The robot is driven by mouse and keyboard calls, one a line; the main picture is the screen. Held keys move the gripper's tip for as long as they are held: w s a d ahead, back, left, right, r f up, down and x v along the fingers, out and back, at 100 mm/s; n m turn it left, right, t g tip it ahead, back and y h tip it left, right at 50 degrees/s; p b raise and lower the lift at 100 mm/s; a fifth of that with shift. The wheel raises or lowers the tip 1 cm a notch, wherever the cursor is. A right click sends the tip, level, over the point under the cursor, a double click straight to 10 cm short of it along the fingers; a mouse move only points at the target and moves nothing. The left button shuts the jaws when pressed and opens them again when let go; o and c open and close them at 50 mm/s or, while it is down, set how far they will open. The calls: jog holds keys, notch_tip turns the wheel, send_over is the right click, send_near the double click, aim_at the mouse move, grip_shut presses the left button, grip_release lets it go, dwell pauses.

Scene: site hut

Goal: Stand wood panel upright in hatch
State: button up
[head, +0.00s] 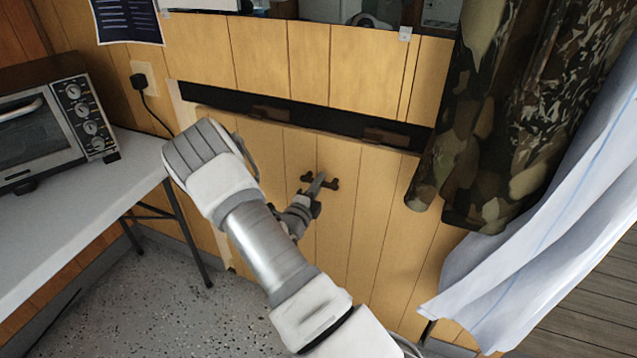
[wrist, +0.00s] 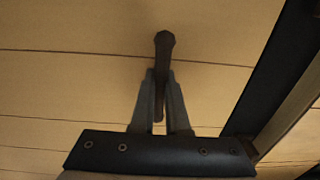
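The wood panel (head: 342,210) is a plank-faced board, upright or nearly so, below a dark band in the wall. A dark bar handle (head: 333,184) sticks out from its face. The handle also shows in the wrist view (wrist: 164,48). My gripper (head: 316,186) reaches the handle, with its two fingers (wrist: 162,95) closed against either side of the bar. The hatch (head: 300,118) shows as a long dark strip above the panel, with two brown blocks (head: 386,137) along it. My arm hides the panel's lower left part.
A white table (head: 70,215) with a toaster oven (head: 55,120) stands at the left. A camouflage cloth (head: 510,110) and a white sheet (head: 540,240) hang at the right, close to the panel's right side. Speckled floor (head: 170,310) is clear at lower left.

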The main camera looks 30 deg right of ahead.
jog(key=o, duration=0.4)
jog(key=shift+w+d+r, duration=0.3)
jog(key=shift+d+r, duration=0.2)
jog(key=shift+d, duration=0.05)
jog(key=p+v, duration=0.4)
jog(key=v, duration=1.5)
jog(key=s+d+r+m+g+y, duration=0.1)
jog(key=s+r+m+g+y, duration=0.2)
jog(key=s+r+m+g, duration=0.9)
jog(key=s+d+r+m+y, duration=0.1)
jog(key=s+r+m+y, duration=0.3)
jog(key=m, duration=1.5)
jog(key=s+a+r+m+t+y, duration=0.3)
jog(key=a+r+m+t+y, duration=0.35)
jog(key=a+r+m, duration=0.4)
notch_tip(320, 180, up, 18)
jog(key=m+p, duration=0.2)
jog(key=p, duration=1.5)
jog(key=shift+s+d+y, duration=0.3)
jog(key=shift+d+y, duration=0.05)
jog(key=shift+d, duration=0.05)
